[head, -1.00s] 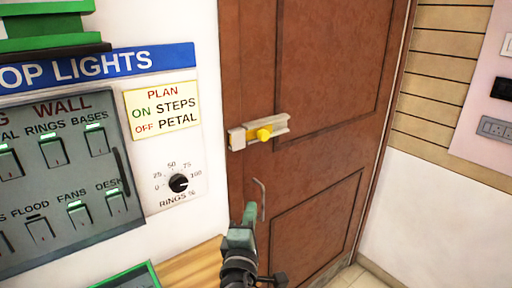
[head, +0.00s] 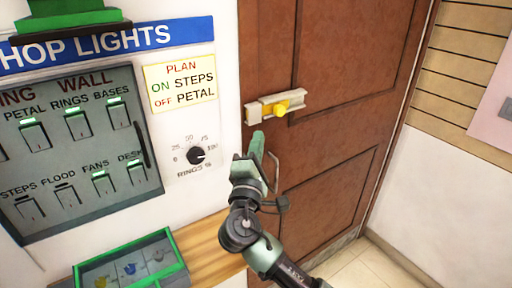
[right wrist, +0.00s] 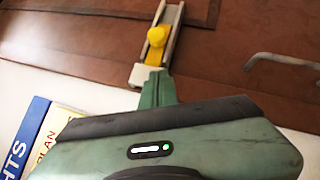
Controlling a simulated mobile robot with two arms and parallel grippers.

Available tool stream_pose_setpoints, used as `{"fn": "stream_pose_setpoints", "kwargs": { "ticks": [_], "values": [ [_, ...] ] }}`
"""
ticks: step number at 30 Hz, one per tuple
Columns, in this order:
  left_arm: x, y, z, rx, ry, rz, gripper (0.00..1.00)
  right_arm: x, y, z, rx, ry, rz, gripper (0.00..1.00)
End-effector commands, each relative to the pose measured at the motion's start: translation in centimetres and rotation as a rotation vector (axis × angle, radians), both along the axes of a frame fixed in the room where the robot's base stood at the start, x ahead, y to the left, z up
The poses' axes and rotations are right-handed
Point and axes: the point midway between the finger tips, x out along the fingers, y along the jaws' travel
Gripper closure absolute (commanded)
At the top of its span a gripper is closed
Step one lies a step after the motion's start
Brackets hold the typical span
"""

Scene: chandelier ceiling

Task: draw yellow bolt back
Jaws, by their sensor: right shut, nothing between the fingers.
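The yellow bolt (head: 282,107) is a knob on a short yellow bar in a pale metal housing (head: 256,112), fixed across the left edge of the brown door (head: 330,90). It also shows in the right wrist view (right wrist: 156,38), along the pale channel. My right gripper (head: 257,140) is shut and empty, just below the housing's left end and below left of the knob. In the right wrist view its green fingers (right wrist: 157,88) point at the near end of the housing; whether they touch it I cannot tell. My left gripper is not in view.
A bent metal door handle (head: 274,172) is beside my right gripper. Left are the rings dial (head: 196,155), a sign (head: 180,84) and a grey switch panel (head: 75,140). A green-rimmed tray (head: 172,240) sits below. The door right of the bolt is clear.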

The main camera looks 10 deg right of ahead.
Motion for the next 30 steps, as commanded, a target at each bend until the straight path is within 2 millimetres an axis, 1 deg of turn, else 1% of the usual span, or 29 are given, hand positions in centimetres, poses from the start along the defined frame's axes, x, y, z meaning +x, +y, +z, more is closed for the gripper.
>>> {"fn": "stream_pose_setpoints", "kwargs": {
  "ticks": [1, 5, 6, 9, 15, 26, 29, 30],
  "values": [
    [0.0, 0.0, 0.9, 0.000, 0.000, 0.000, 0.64, 1.1, -0.6, 0.9, -0.005, -0.001, -0.004, 1.00],
    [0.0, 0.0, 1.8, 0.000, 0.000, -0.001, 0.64, 3.4, -1.5, 1.5, -0.002, 0.000, -0.003, 1.00],
    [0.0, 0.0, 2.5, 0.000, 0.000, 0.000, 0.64, 3.4, -2.2, 1.9, -0.005, -0.001, -0.003, 1.00],
    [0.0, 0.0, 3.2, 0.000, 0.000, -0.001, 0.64, 3.8, -3.5, 2.3, -0.003, 0.001, -0.002, 1.00],
    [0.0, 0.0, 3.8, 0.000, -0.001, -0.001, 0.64, 4.2, -4.7, 2.5, -0.001, 0.000, 0.000, 1.00],
    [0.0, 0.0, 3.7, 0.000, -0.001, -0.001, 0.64, 4.3, -4.8, 2.4, 0.000, 0.001, 0.000, 1.00],
    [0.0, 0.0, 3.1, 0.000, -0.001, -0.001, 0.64, 4.6, -5.8, 2.2, 0.001, 0.000, -0.002, 1.00],
    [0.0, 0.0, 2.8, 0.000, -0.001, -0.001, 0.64, 4.9, -6.6, 2.1, 0.001, 0.000, -0.003, 1.00]
  ]
}}
